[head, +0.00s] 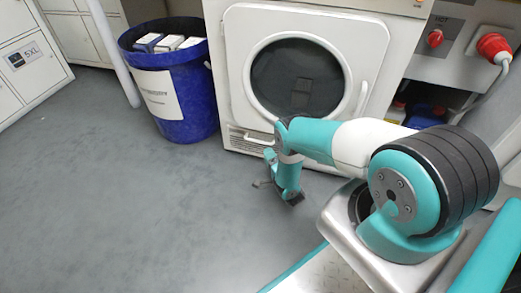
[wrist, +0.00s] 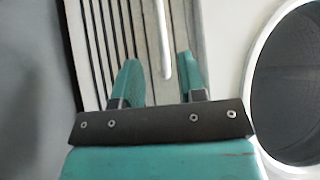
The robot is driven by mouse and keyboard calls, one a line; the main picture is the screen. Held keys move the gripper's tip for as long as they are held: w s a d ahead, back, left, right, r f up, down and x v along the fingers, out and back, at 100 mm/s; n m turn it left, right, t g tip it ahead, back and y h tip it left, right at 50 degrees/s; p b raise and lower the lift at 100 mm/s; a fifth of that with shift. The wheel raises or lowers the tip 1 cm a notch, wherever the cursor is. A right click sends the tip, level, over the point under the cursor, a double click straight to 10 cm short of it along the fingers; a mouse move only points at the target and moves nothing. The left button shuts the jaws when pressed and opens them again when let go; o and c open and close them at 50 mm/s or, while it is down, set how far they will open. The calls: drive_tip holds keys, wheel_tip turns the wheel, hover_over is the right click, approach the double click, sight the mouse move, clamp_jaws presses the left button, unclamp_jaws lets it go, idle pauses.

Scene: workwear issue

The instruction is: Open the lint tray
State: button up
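The lint tray (head: 240,136) is a slotted panel low on the left of the white dryer's front, and looks closed. In the wrist view the tray's slotted front (wrist: 92,45) fills the upper left, with a pale bar handle (wrist: 163,40) running along it. My gripper (wrist: 158,64) is open and empty, with its two teal fingers apart. The handle's near end shows between the fingers, nearer the right one; I see no contact and cannot tell the depth gap. In the head view my gripper (head: 262,184) is low in front of the dryer, small and partly hidden by the wrist.
A blue bin (head: 187,112) with white and dark items stands left of the dryer. Lockers (head: 28,65) line the far left. The grey floor (head: 110,210) is clear.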

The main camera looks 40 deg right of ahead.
drive_tip(key=w+r+b, duration=0.1)
drive_tip(key=w+b, duration=0.1)
drive_tip(key=w, duration=0.4)
drive_tip(key=shift+d, duration=0.3)
clamp_jaws()
